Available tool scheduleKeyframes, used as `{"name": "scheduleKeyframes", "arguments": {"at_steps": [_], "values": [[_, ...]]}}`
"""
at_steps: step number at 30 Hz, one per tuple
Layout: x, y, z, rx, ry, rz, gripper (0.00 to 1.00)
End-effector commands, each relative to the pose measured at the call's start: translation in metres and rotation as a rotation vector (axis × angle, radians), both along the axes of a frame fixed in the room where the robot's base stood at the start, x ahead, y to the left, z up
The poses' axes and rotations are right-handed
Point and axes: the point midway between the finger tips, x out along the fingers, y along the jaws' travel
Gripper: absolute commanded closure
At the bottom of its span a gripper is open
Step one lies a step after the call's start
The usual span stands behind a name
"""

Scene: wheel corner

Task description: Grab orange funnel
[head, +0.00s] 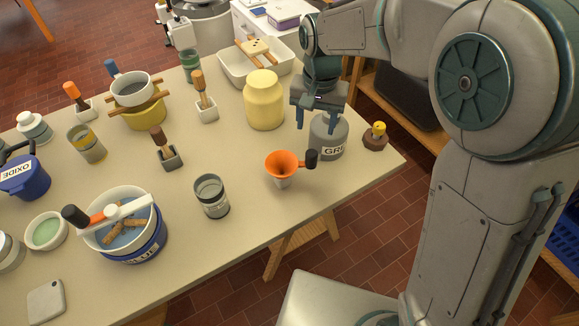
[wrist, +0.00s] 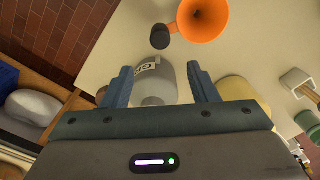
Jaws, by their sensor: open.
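My gripper (head: 321,112) is open and empty, above and behind the funnel, over a grey jar (head: 328,138) with a label reading "GR". In the wrist view, that jar (wrist: 156,82) shows between my fingers (wrist: 158,82).
A yellow jar (head: 264,101) stands left of my gripper. A brown piece with a yellow knob (head: 376,136) sits at the right table edge. A glass jar (head: 211,196) stands left of the funnel. The table (head: 240,240) is bare in front of it.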

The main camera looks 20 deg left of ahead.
Motion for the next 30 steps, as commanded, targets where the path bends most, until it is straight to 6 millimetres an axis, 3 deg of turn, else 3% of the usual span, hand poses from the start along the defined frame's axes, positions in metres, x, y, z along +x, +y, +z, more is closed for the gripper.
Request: {"name": "scheduleKeyframes", "arguments": {"at_steps": [4, 13, 21, 30], "values": [[-0.001, 0.000, -0.028, -0.002, 0.003, 0.001, 0.46], [-0.005, 0.000, -0.051, -0.001, 0.002, 0.001, 0.46], [-0.013, 0.000, -0.089, -0.001, 0.002, 0.000, 0.46], [-0.012, 0.000, -0.096, 0.000, -0.001, 0.000, 0.46]]}}
